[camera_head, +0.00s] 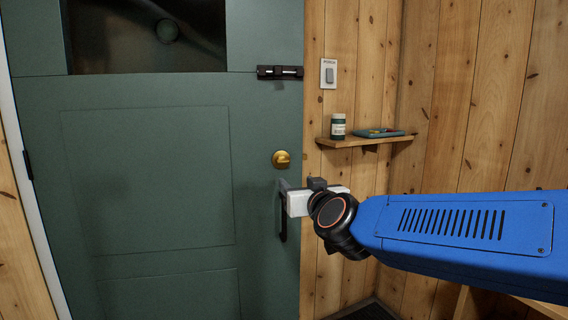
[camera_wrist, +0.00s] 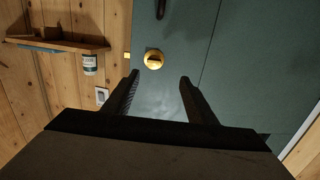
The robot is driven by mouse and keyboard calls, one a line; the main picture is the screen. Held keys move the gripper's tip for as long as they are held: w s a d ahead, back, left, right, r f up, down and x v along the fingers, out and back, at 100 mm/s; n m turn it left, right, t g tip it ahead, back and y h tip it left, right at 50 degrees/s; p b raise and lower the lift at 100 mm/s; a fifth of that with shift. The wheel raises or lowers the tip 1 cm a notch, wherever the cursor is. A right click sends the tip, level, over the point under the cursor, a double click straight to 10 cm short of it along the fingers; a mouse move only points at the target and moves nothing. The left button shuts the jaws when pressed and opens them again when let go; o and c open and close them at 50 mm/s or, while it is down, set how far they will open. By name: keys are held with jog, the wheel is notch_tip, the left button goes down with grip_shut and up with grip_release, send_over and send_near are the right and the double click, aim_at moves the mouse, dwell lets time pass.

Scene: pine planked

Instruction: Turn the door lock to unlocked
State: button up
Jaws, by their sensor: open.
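The door lock is a round brass thumb-turn (camera_head: 282,159) on the right side of the green door (camera_head: 160,180). Its small turn piece looks roughly horizontal. In the wrist view, which is upside down, the lock (camera_wrist: 153,60) lies beyond and between my fingertips, a little left of their middle. My gripper (camera_head: 285,188) is below the lock in the head view, in front of the door handle. In the wrist view my gripper (camera_wrist: 158,86) is open, with nothing between its two dark fingers. I see a gap between the fingertips and the lock.
A dark vertical handle (camera_head: 282,222) is below the lock, partly hidden by my gripper. A black sliding bolt (camera_head: 280,72) is above it. A light switch (camera_head: 328,74) and a shelf (camera_head: 366,141) with a jar (camera_head: 338,127) and a teal tray (camera_head: 378,133) are at right.

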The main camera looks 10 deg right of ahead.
aim_at(283, 161)
jog(key=shift+m+t+h, duration=0.3)
jog(key=shift+t+h, duration=0.1)
jog(key=shift+h, duration=0.2)
jog(key=w, duration=1.2)
jog(key=w+a+r, duration=0.1)
jog(key=w, duration=0.5)
jog(key=shift+w+r, duration=0.1)
jog(key=shift+w, duration=0.1)
jog(key=c, duration=1.1)
